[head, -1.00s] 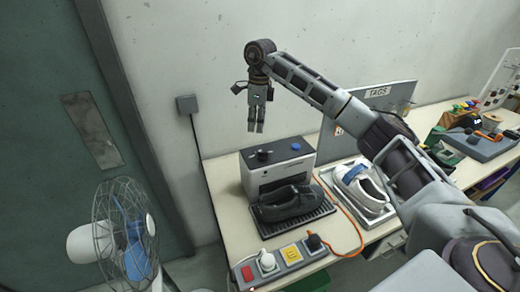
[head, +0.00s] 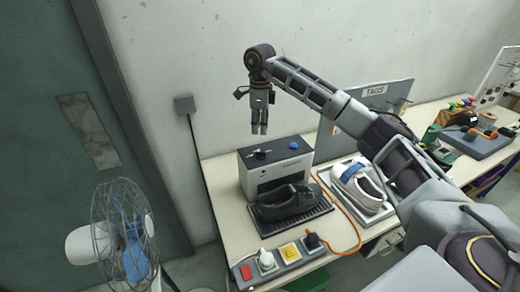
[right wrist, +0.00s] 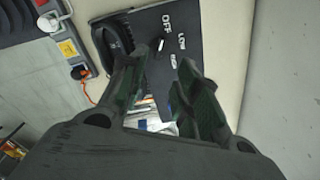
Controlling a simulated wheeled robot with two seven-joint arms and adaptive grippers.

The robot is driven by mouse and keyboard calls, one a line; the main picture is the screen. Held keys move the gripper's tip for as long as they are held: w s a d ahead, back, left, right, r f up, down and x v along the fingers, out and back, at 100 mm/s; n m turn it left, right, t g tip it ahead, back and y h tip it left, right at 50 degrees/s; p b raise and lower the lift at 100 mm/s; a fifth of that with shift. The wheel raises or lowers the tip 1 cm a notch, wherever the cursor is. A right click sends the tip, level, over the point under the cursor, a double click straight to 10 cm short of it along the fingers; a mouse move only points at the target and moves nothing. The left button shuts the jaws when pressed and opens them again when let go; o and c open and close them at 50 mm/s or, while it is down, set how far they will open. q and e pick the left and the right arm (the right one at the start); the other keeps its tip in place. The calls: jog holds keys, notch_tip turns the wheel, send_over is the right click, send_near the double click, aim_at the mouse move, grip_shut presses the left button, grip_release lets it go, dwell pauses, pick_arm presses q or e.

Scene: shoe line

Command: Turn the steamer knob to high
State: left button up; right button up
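The steamer (head: 262,180) is a white box with a dark top on the bench near the wall. Its black knob (head: 262,154) and a blue button (head: 293,145) are on top. In the right wrist view the knob (right wrist: 158,46) has a white mark, with OFF, LOW and a third, partly blocked label printed beside it. The mark seems to point near OFF. My right gripper (head: 259,132) points down above the knob, apart from it. In the right wrist view its fingers (right wrist: 163,70) are spread with nothing between them. My left gripper is not in view.
A black shoe (head: 287,203) lies on a dark rack in front of the steamer. A white shoe (head: 357,183) sits in a tray to the right. A switch box (head: 292,253) and orange cable are in front. A fan (head: 125,235) stands at left.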

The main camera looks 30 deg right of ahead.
aim_at(260, 152)
jog(key=shift+f+p, duration=1.05)
jog(key=shift+f, duration=4.5)
grip_shut()
